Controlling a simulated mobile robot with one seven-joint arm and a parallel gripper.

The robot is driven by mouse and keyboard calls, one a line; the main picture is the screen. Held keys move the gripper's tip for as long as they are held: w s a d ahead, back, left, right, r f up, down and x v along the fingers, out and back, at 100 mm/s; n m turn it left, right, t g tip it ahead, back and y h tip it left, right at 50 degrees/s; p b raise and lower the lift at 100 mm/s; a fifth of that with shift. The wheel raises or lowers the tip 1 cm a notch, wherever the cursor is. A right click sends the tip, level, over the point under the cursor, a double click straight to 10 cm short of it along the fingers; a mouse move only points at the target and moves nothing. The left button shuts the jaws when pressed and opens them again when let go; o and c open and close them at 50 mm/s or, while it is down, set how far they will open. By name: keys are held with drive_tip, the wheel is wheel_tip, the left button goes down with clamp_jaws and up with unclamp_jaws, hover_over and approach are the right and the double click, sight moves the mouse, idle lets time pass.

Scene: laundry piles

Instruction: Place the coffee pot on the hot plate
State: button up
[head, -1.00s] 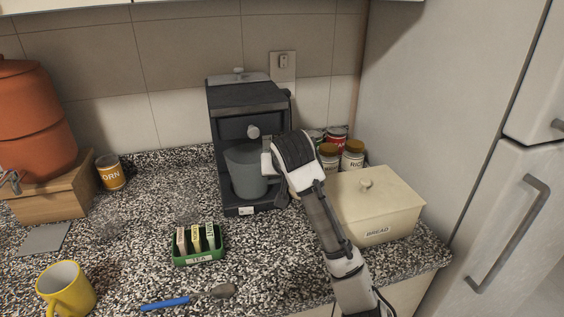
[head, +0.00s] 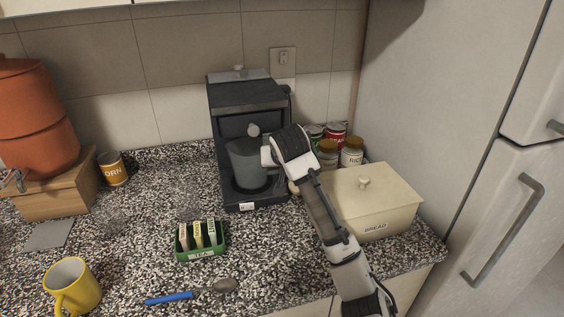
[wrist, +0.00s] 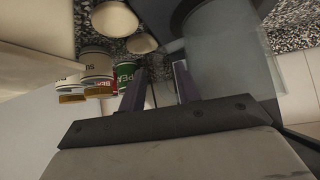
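The coffee pot (head: 249,165) is a grey, see-through jug, upright inside the bay of the black coffee maker (head: 248,97). The dark round hot plate (head: 250,192) shows just below it; the pot looks slightly raised over the plate, though any gap is hard to judge. My gripper (head: 268,154) is at the pot's right side, seemingly shut on its handle, which my gripper mostly hides. In the wrist view, the pot (wrist: 232,85) stands right beside the fingers (wrist: 160,88).
A cream bread box (head: 375,203) and several cans and jars (head: 328,153) stand right of the coffee maker, close to my arm. A green tea tray (head: 201,252), a blue-handled spoon (head: 190,294) and a yellow mug (head: 72,288) lie in front.

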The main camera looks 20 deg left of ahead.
drive_tip(key=shift+r, duration=0.25)
drive_tip(key=b+v, duration=0.2)
drive_tip(key=v, duration=1)
